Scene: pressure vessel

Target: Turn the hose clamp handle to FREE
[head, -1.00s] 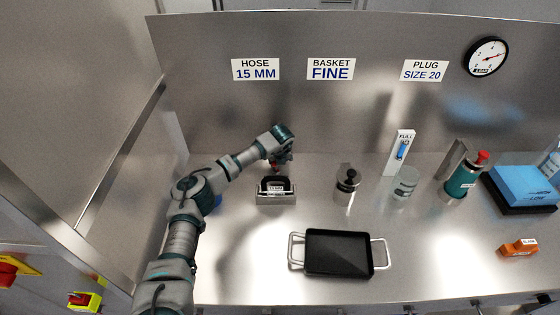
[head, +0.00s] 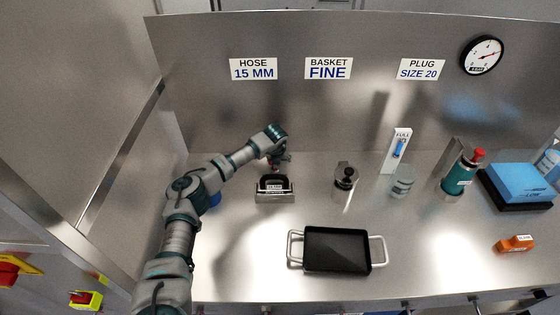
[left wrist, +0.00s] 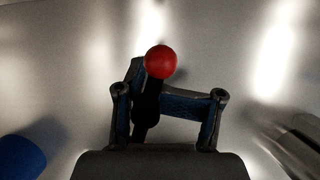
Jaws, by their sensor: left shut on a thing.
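My left gripper (head: 279,163) is behind a small grey block with a black looped part (head: 275,196) in the head view. In the left wrist view, a black lever with a red ball knob (left wrist: 161,62) lies between the fingers of my left gripper (left wrist: 168,105). The gripper is shut on this handle, and the knob sticks out past the fingers. The handle's base is hidden behind the gripper. I cannot read a FREE mark in either view. My right gripper is not in view.
A black tray with pale handles (head: 338,249) lies in front. A dark-topped metal jar (head: 344,186), a clear jar (head: 402,182) and a green cylinder with a red top (head: 459,174) stand to the right. A steel back wall (head: 340,115) rises behind.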

